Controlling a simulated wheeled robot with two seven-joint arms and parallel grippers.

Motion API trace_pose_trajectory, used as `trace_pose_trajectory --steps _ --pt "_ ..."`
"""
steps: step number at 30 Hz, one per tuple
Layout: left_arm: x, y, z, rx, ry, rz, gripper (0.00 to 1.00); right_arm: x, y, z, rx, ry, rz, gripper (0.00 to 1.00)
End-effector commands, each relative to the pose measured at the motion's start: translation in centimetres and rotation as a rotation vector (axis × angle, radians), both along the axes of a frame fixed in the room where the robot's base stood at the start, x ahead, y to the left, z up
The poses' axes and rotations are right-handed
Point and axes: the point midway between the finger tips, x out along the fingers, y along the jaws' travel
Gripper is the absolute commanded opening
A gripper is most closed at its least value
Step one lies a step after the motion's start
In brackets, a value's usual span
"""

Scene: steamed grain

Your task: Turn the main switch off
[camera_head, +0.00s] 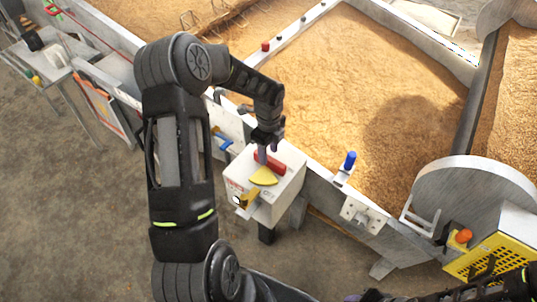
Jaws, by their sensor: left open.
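A pale box (236,194) with red lettering is fixed to the near side of the metal trough. On its top is the main switch, with a red handle (276,165) and a yellow plate (263,177) beside it. My left gripper (267,152) points down just above the red handle, its fingers open. From this angle I cannot tell whether it touches the handle. The gripper partly hides the far part of the switch. Part of my right arm shows at the bottom right; its gripper is not in view.
A blue knob (349,161) stands on the trough rim to the right, and a red knob (265,46) on the divider. Brown grain (350,80) fills the trough. An orange button (463,237) and a yellow guard (490,258) are at the lower right. The floor at left is clear.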

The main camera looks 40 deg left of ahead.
Motion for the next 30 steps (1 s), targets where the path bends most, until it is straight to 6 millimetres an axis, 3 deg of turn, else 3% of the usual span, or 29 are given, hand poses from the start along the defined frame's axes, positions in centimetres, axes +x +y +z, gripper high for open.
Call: trace_pose_trajectory --steps 6,14,30 --pt "0.0 0.0 -2.0 0.0 0.001 0.0 0.44 0.0 0.0 0.2 0.0 0.0 0.0 0.36" --pt "0.0 0.0 -2.1 0.001 0.0 0.001 0.44 0.0 0.0 0.2 0.0 0.0 0.0 0.36" --pt "0.0 0.0 -2.1 0.001 -0.001 0.001 0.0 0.0 0.0 0.2 0.0 0.0 0.0 0.36"
